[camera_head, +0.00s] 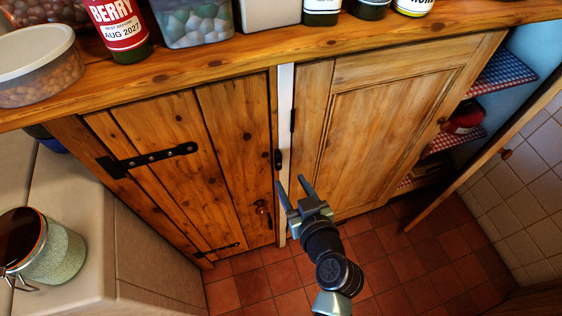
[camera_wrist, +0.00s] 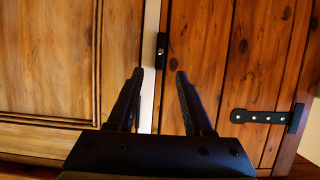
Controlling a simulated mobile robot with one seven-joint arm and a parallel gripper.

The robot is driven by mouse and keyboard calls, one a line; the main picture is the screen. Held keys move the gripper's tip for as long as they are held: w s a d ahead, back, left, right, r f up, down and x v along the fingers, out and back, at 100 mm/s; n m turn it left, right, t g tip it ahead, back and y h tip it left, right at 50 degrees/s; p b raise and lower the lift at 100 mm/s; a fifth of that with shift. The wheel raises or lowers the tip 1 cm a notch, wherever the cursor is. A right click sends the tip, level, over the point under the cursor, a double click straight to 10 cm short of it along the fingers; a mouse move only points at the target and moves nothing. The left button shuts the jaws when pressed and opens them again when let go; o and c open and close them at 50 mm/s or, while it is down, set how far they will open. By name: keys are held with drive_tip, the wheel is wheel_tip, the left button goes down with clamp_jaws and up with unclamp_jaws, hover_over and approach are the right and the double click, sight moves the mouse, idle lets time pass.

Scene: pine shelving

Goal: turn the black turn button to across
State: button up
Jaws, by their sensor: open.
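The black turn button (camera_head: 278,158) is a small dark piece at the edge of the left plank door (camera_head: 233,120), beside a pale upright strip (camera_head: 285,100). It appears to lie upright, along the door edge. In the wrist view, which appears turned over, the turn button (camera_wrist: 161,45) shows just beyond the fingertips, roughly midway between them. My gripper (camera_head: 290,180) is open and empty, its two fingers pointing toward the doors close to the button. In the wrist view my gripper (camera_wrist: 159,72) shows both fingers apart, with nothing between them touching.
A panelled door (camera_head: 385,125) stands right of the strip. A wooden knob (camera_head: 260,207) sits low on the plank door. Jars and tubs line the worktop (camera_head: 200,72) above. A glass jar (camera_head: 45,245) stands at lower left. An open door (camera_head: 480,165) is at the right.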

sight(279, 162)
drive_tip(key=x, duration=0.8)
drive_tip(key=shift+w+a, duration=0.1)
drive_tip(key=shift+w, duration=0.15)
clamp_jaws()
